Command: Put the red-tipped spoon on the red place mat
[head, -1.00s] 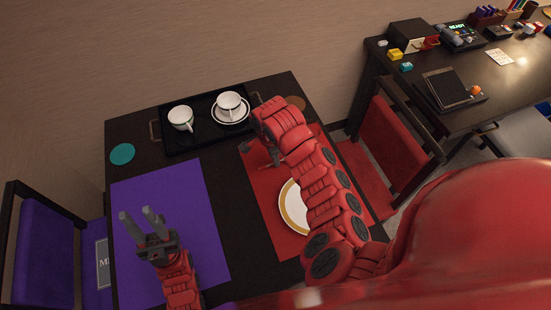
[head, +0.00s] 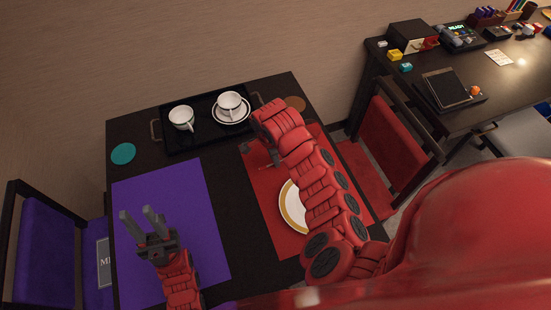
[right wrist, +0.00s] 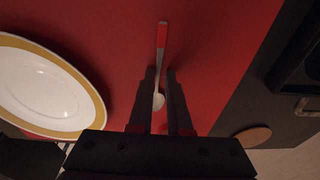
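The red-tipped spoon (right wrist: 162,42) shows in the right wrist view, its red handle end pointing away and its pale bowl between my right gripper's fingers. It appears to lie on the red place mat (right wrist: 235,45); any small height gap cannot be told. My right gripper (right wrist: 161,75) is open, with a finger on each side of the spoon and a gap between them. In the head view my right gripper (head: 262,154) is low over the far left part of the red mat (head: 283,240), and I cannot make out the spoon there. My left gripper (head: 143,216) is open and empty above the purple mat.
A gold-rimmed plate (head: 291,211) lies on the red mat, partly behind my right arm. A black tray (head: 205,128) with two white cups stands at the back. A purple mat (head: 190,200) and a teal coaster (head: 123,154) are on the left. A red chair (head: 388,140) stands at right.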

